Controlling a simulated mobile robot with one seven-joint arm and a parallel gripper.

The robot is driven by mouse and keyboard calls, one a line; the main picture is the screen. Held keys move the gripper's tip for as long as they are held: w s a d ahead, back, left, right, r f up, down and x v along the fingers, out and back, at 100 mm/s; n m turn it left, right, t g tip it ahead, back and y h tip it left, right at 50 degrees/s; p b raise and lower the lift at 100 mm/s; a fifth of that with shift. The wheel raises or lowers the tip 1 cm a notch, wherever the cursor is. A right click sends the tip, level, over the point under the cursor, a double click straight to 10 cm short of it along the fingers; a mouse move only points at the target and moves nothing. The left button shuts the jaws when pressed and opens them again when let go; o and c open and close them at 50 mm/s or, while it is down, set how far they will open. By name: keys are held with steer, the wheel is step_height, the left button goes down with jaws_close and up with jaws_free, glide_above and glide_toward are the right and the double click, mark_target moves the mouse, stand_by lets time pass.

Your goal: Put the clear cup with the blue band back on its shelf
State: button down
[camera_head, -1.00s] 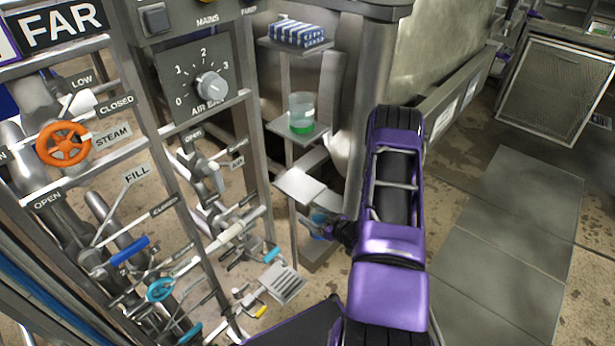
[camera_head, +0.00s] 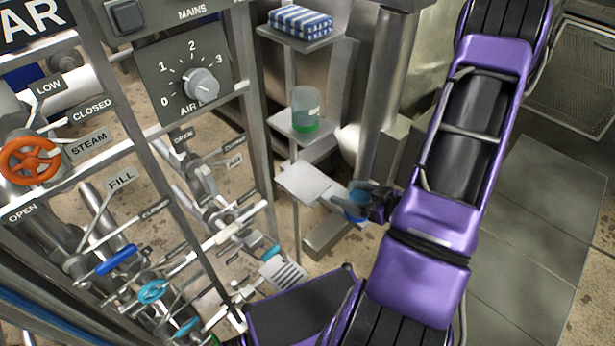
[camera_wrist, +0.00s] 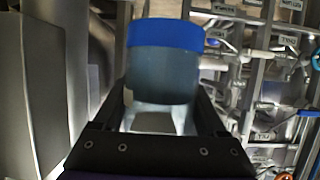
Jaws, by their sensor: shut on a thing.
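The clear cup with the blue band (camera_head: 357,203) is held in my gripper (camera_head: 378,206), just right of a small shelf stand. The cup also shows in the wrist view (camera_wrist: 163,65), between the two dark fingers of my gripper (camera_wrist: 165,112), blue band at the picture's top. The stand's bare lower shelf (camera_head: 306,181) is a pale plate, close to the cup's left. The middle shelf (camera_head: 287,123) carries a clear cup with a green band (camera_head: 306,112). The top shelf (camera_head: 271,36) carries a blue-and-white striped folded cloth (camera_head: 300,21).
A valve panel with an orange wheel (camera_head: 30,161), blue handles and a dial (camera_head: 201,83) fills the left. A vertical metal column (camera_head: 385,95) stands behind the cup. Open floor with grey mats (camera_head: 540,240) lies to the right.

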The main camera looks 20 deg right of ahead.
steer(key=shift+w+a+r, duration=0.15)
steer(key=shift+w+a, duration=0.1)
steer(key=shift+w, duration=0.05)
steer(key=w+a, duration=0.2)
steer(key=w, duration=0.3)
steer(key=w+a, duration=0.2)
steer(key=w, duration=0.3)
steer(key=w+a, duration=0.2)
steer(key=w, duration=0.4)
steer(key=shift+a, duration=0.25)
steer(key=shift+f, duration=1.75)
steer(key=shift+f, duration=0.1)
steer(key=shift+f, duration=0.15)
jaws_free()
steer(key=shift+s, duration=0.1)
